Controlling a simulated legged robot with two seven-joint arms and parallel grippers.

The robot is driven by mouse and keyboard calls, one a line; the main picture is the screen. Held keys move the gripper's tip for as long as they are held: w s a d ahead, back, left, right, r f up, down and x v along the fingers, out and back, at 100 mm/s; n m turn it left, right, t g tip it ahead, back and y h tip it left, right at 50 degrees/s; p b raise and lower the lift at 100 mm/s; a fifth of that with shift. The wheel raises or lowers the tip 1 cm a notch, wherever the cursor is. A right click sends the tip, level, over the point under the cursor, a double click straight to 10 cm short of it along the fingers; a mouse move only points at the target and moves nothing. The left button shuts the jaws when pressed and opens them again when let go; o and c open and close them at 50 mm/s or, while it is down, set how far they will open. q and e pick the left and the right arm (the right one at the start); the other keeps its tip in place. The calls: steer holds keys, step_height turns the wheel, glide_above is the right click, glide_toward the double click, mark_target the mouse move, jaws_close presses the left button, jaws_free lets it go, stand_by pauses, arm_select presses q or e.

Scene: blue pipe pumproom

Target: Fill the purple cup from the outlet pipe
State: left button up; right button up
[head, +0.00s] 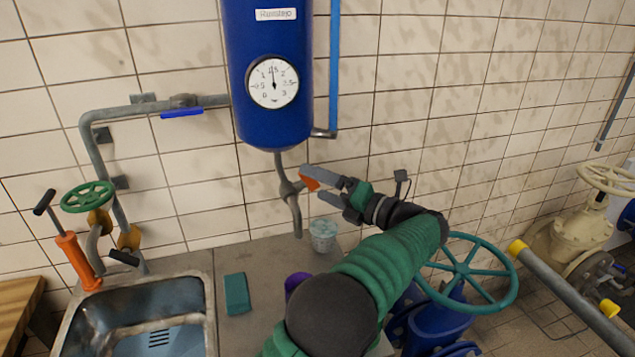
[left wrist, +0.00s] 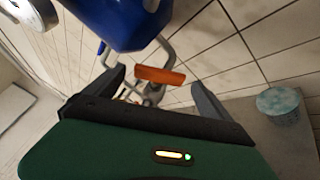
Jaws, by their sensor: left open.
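The purple cup (head: 296,283) stands on the counter, mostly hidden behind my left arm in the head view. The grey outlet pipe (head: 296,218) hangs from the blue tank (head: 268,120) and ends above the counter. An orange valve handle (head: 310,184) sits on this pipe. My left gripper (head: 314,182) is open at the orange handle. In the left wrist view, the handle (left wrist: 160,75) shows between and beyond the two spread fingers (left wrist: 160,88); I cannot tell whether they touch it. My right gripper is not in view.
A pale teal patterned container (head: 323,235) stands on the counter (head: 257,263) right of the pipe. A teal block (head: 237,293) lies left of the purple cup. A metal sink (head: 207,325) is at left. A teal handwheel (head: 511,285) stands right of my arm.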

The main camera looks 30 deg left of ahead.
arm_select(q)
steer(key=shift+a, duration=0.7)
steer(key=c, duration=1.4)
steer(key=shift+m+h, duration=0.3)
steer(key=shift+m, duration=0.1)
steer(key=shift+s+r+m+t+h, duration=0.1)
steer(key=shift+r+m+t+h, duration=0.2)
steer(key=shift+m+t+h, duration=0.15)
steer(key=shift+r+m+t+h+p, duration=0.25)
steer(key=shift+m+h+p, duration=0.25)
steer(key=shift+p, duration=0.2)
steer(key=shift+f+m+h, duration=0.2)
steer(key=shift+m+h, duration=0.15)
steer(key=shift+h, duration=0.1)
steer(key=shift+o, duration=0.2)
steer(key=shift+f, duration=0.2)
